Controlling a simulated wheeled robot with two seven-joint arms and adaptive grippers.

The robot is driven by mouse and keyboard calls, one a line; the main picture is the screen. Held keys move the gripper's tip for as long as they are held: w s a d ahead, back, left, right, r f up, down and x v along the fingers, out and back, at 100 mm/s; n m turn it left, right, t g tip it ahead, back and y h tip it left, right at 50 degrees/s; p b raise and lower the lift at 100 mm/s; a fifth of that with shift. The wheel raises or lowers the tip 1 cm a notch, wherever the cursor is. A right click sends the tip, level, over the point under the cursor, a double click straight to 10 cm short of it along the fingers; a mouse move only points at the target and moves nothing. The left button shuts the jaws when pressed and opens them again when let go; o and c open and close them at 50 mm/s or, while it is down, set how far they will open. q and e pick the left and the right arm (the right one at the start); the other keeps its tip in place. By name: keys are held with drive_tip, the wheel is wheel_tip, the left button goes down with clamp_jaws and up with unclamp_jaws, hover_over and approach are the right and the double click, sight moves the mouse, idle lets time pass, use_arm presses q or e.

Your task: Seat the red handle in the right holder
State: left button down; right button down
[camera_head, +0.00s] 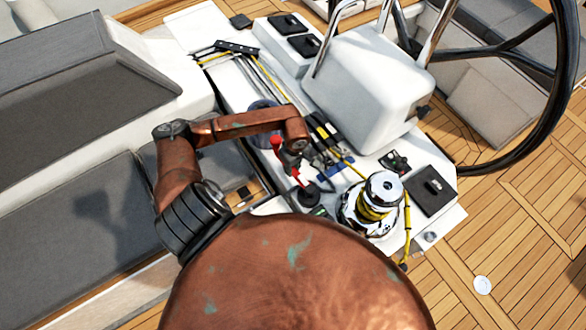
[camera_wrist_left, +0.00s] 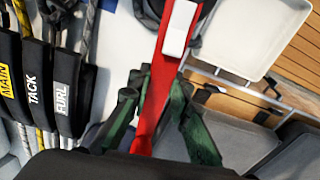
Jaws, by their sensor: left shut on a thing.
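My left gripper (camera_head: 291,160) hangs down from the copper arm over the white cockpit console. In the left wrist view its green fingers (camera_wrist_left: 162,98) are shut on the red handle (camera_wrist_left: 155,115), which runs between them. The handle has a white block (camera_wrist_left: 178,27) near its far end. The red handle (camera_head: 277,144) also shows beside the gripper in the head view, partly covered by it. A dark round part lies behind the handle's far end in the wrist view. I cannot tell for sure which part is the right holder. My right gripper is not in view.
A chrome winch (camera_head: 384,186) with yellow rope stands right of the gripper. Labelled black rope clutches (camera_wrist_left: 68,92) sit left in the wrist view. A white housing (camera_head: 365,80) and black steering wheel (camera_head: 563,90) stand beyond. Grey seats (camera_head: 80,215) lie left.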

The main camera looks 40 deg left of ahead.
use_arm(q)
drive_tip(key=shift+f+b, duration=1.5)
drive_tip(key=shift+f, duration=0.25)
idle(0.8)
drive_tip(key=c, duration=1.7)
unclamp_jaws()
drive_tip(key=shift+o, duration=0.2)
drive_tip(key=o, duration=0.4)
drive_tip(key=shift+o, duration=0.2)
drive_tip(key=shift+r, duration=0.15)
drive_tip(key=shift+r+p, duration=2.4)
drive_tip(key=shift+r, duration=2)
